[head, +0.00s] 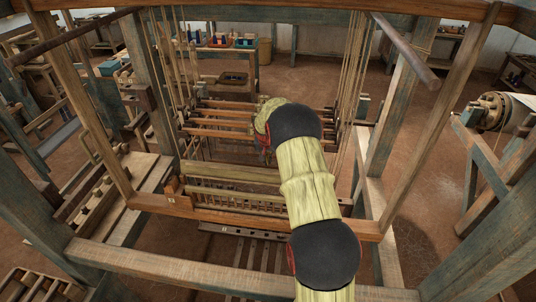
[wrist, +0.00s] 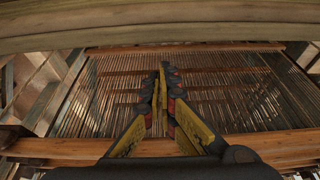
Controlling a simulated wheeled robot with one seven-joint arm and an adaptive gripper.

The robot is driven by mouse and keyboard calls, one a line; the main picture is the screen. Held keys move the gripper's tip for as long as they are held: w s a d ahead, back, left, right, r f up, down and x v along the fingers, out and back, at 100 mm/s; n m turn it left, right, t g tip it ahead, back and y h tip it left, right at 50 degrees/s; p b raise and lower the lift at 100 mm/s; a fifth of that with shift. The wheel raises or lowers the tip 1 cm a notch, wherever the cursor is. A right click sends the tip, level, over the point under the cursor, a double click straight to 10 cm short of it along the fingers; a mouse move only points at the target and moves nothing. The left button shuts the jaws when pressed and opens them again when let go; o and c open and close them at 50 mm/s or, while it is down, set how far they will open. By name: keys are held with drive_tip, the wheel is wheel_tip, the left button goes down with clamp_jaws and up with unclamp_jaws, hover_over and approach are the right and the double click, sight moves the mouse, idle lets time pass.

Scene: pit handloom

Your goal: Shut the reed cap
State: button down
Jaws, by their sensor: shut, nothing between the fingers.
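The reed cap (head: 225,172) looks like a pale, thick wooden bar across the top of the batten, above a row of upright slats (head: 235,196). A pale bar, apparently the same cap, crosses the top of the wrist view (wrist: 150,25). My gripper (wrist: 163,72) shows in the wrist view with its yellow-padded fingers together and empty. Its tips appear just below the bar in the picture; I cannot tell whether they touch anything. In the head view my arm hides the right end of the cap and most of my gripper.
The lower batten beam (head: 240,214) runs under the slats. Bundles of cords (head: 355,60) hang at both sides of the loom. Upright frame posts (head: 400,110) stand close on the right. Warp threads (wrist: 230,100) stretch behind the fingers. Bare floor (head: 330,82) lies behind the loom.

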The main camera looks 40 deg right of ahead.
drive_tip(key=shift+s+a+r+p, duration=0.2)
drive_tip(key=shift+s+a+r, duration=0.2)
drive_tip(key=shift+s+a, duration=0.15)
drive_tip(key=shift+s+a+r+p, duration=0.2)
drive_tip(key=shift+s+a+r, duration=0.25)
drive_tip(key=shift+a, duration=0.2)
drive_tip(key=shift+s, duration=0.1)
drive_tip(key=shift+f+b, duration=0.1)
drive_tip(key=shift+b, duration=0.55)
drive_tip(key=shift+s+a+b, duration=0.1)
drive_tip(key=shift+b, duration=0.25)
drive_tip(key=shift+a, duration=0.1)
drive_tip(key=shift+s+t+h+b, duration=0.1)
drive_tip(key=shift+t+h+b, duration=0.2)
drive_tip(key=shift+b, duration=0.1)
